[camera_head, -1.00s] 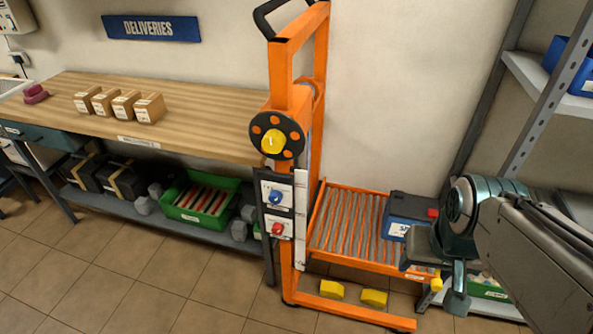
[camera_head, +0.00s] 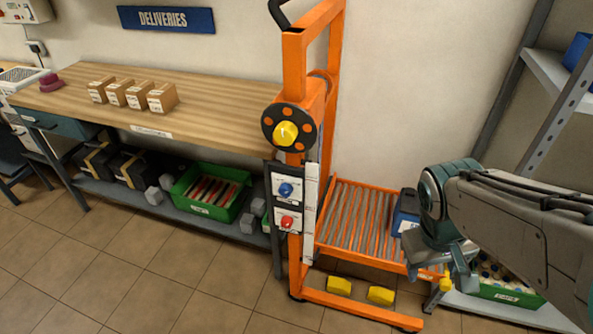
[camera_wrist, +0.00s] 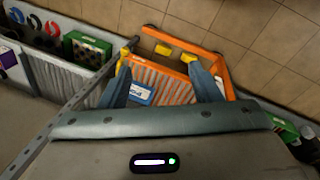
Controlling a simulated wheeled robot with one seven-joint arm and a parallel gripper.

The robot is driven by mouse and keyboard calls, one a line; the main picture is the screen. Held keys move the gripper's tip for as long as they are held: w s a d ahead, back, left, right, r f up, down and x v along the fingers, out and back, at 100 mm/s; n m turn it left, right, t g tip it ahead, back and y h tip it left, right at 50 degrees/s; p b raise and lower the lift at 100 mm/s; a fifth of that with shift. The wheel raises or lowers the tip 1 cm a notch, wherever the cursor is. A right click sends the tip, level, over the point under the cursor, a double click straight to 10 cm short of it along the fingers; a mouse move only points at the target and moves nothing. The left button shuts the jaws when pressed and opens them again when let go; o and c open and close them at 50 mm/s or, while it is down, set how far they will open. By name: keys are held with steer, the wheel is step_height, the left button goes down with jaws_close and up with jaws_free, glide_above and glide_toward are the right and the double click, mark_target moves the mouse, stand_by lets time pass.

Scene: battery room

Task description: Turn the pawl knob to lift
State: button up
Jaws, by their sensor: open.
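The orange lift (camera_head: 296,60) stands in the middle of the head view. Its mast carries a black disc with orange spots and a yellow centre knob (camera_head: 285,133). Below it, a panel holds a blue knob (camera_head: 286,190) and a red knob (camera_head: 287,222). Their labels are too small to read, so I cannot tell which is the pawl knob. My gripper (camera_wrist: 160,68) is open and empty, pointing down. In the head view it is at the right, well apart from the panel. In the wrist view its fingers frame the lift's roller platform (camera_wrist: 175,88) and a blue battery (camera_wrist: 140,93).
A wooden bench (camera_head: 215,112) with small boxes stands left of the lift. A green crate (camera_head: 212,209) is on its lower shelf. Grey shelving (camera_head: 545,65) stands at the right. Yellow blocks (camera_head: 339,285) lie by the lift's base. Floor in front is clear.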

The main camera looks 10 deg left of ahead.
steer(key=w+a+f+n+t+h+b, duration=0.1)
steer(key=w+a+f+n+h+b, duration=0.15)
steer(key=w+f+n+h, duration=0.5)
steer(key=n+t+y+b, duration=0.3)
steer(key=n+t+y, duration=0.6)
steer(key=n+t, duration=1.1)
glide_toward(284, 193)
steer(key=w+r+n+g, duration=0.1)
steer(key=w, duration=0.1)
steer(key=w+r+n+g, duration=0.1)
steer(key=w, duration=0.2)
steer(key=w+r+n+g, duration=0.1)
steer(key=w+n+g, duration=0.1)
steer(key=w, duration=0.1)
steer(key=shift+d+r, duration=0.15)
steer(key=shift+r, duration=0.2)
steer(key=c, duration=1)
